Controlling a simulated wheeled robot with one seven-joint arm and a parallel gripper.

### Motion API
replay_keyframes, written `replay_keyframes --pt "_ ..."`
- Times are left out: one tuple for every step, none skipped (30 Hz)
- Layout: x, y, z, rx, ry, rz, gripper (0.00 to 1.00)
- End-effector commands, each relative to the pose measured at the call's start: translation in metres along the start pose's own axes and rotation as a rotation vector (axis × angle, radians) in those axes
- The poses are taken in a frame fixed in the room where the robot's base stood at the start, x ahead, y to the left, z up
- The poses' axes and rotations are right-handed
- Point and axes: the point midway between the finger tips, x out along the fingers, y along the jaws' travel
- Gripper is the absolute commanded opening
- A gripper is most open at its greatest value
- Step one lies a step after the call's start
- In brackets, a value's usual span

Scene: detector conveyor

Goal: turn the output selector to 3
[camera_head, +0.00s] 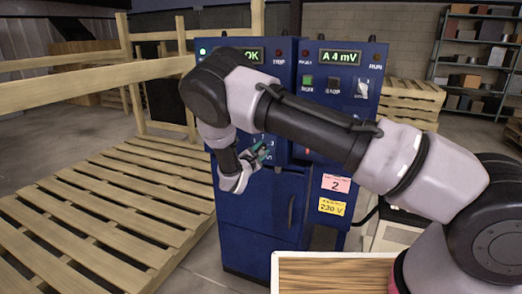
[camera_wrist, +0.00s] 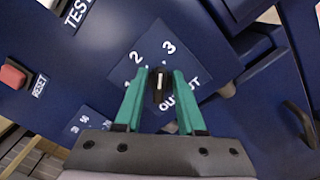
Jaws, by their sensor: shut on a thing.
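The output selector is a small black knob with a white pointer line (camera_wrist: 161,88), on a blue plate (camera_wrist: 190,65) marked 2, 3 and OUTPUT. The white line points up in the wrist view, nearer the 3 than the 2. The mark left of the 2 is mostly hidden by a finger. My gripper (camera_wrist: 160,90) has its two green fingers shut on the knob, one on each side. In the head view my gripper (camera_head: 262,154) is at the front of the left blue cabinet (camera_head: 262,215), and the knob is hidden there.
A red RESET button (camera_wrist: 13,76) and a TEST label (camera_wrist: 77,12) are near the plate. A wooden pallet (camera_head: 110,205) lies left.

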Motion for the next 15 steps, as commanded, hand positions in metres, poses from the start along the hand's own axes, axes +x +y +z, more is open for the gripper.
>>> replay_keyframes --pt "-0.0008 -0.0012 -0.0007 0.027 0.001 -0.001 0.00" --pt "-0.0008 -0.0014 -0.0007 0.044 0.002 -0.001 0.00" --pt "-0.0008 -0.0017 -0.0007 0.067 0.002 -0.001 0.00" --pt "-0.0008 -0.0019 -0.0007 0.081 0.002 -0.001 0.00" --pt "-0.0008 -0.0021 -0.0008 0.096 0.002 -0.002 0.00" --pt "-0.0008 -0.0023 -0.0008 0.112 0.002 -0.002 0.00" --pt "-0.0008 -0.0024 -0.0008 0.124 0.002 -0.002 0.00" --pt "-0.0008 -0.0026 -0.0008 0.133 0.001 -0.002 0.00" --pt "-0.0008 -0.0028 -0.0009 0.145 0.002 -0.002 0.00" --pt "-0.0008 -0.0029 -0.0009 0.154 0.002 -0.002 0.00" --pt "-0.0008 -0.0030 -0.0009 0.160 0.002 -0.002 0.00" --pt "-0.0008 -0.0030 -0.0009 0.167 0.002 -0.002 0.00" --pt "-0.0008 -0.0031 -0.0009 0.172 0.002 -0.002 0.00" --pt "-0.0008 -0.0031 -0.0009 0.176 0.002 -0.002 0.00" --pt "-0.0009 -0.0032 -0.0010 0.181 0.002 -0.002 0.00"
